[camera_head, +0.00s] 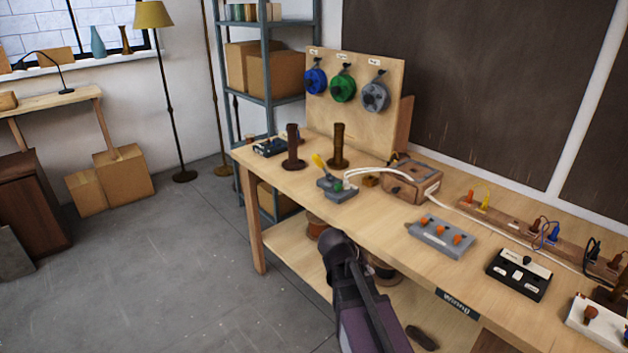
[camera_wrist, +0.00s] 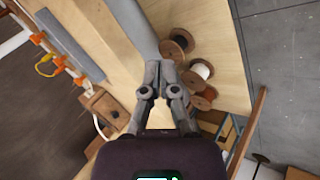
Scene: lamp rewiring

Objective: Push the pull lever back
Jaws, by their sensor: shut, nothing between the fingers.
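A small grey device (camera_head: 340,192) with a green button stands on the workbench in the head view. A yellow lever (camera_head: 318,161) rises at its far left side and leans up to the left. I take this for the pull lever, but no label on it can be read. My gripper (camera_wrist: 160,66) shows in the wrist view with its fingers together and nothing between them. In the head view my arm reaches in from below at the bench's front edge, and the fingertips cannot be made out. The lever cannot be clearly picked out in the wrist view.
Two brown posts stand behind the device, one of them a dark post (camera_head: 293,148). A wooden box (camera_head: 412,182) is to its right, with white cable near it. A grey block with orange knobs (camera_head: 440,236) lies nearer. Spools (camera_wrist: 195,72) sit below the bench top.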

